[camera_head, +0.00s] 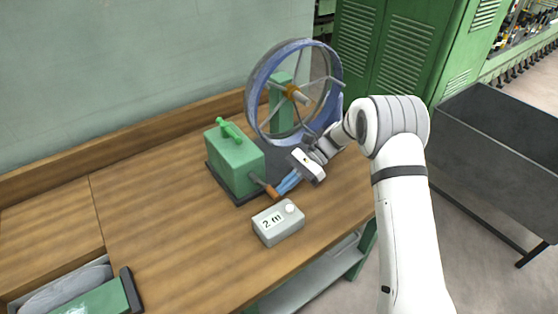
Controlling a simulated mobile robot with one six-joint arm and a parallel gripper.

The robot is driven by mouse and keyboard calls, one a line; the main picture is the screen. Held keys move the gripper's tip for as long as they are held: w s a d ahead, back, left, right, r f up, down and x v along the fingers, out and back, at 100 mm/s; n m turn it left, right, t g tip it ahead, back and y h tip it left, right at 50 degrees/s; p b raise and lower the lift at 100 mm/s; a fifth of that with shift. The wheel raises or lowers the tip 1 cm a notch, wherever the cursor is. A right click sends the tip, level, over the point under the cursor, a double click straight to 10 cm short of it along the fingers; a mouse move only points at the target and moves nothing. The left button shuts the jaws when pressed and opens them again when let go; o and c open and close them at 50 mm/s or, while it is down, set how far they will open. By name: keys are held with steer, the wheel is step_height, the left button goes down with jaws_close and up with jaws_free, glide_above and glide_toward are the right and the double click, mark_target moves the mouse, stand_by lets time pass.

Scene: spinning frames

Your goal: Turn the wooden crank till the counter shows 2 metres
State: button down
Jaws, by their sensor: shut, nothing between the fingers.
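The wooden crank (268,188) sticks out from the front of a green metal box (235,163) on the bench. My gripper (282,189) comes in from the right with its blue fingers shut and empty. The fingertips are right beside the crank's handle; I cannot tell whether they touch it. A small grey box, apparently the counter (282,234), lies in front of the crank. Its white face reads what looks like "2 m", and it has a pale round knob. A blue-rimmed spoked wheel (253,87) stands upright behind the green box.
The wooden bench (160,220) has free room at left and centre. A grey tray with a green block (105,300) sits at its front left corner. Green louvred cabinets (385,45) stand behind, and a dark metal bin (500,150) stands at right.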

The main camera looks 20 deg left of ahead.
stand_by(0.5)
steer(key=shift+w+d+r, duration=0.2)
steer(key=shift+w+r, duration=0.05)
steer(key=shift+w, duration=0.05)
steer(key=v, duration=0.4)
steer(key=f+v, duration=0.1)
steer(key=v, duration=0.2)
steer(key=b+v, duration=0.1)
steer(key=v, duration=0.3)
steer(key=shift+w+d, duration=0.3)
steer(key=shift+w, duration=0.25)
steer(key=s+d+r+n+t+h, duration=0.35)
steer(key=s+d+r+t, duration=0.35)
steer(key=s+d+r, duration=0.55)
steer(key=s+d+n+t+h, duration=0.4)
steer(key=s+d+t, duration=0.2)
steer(key=s+d, duration=0.6)
steer(key=s, duration=0.4)
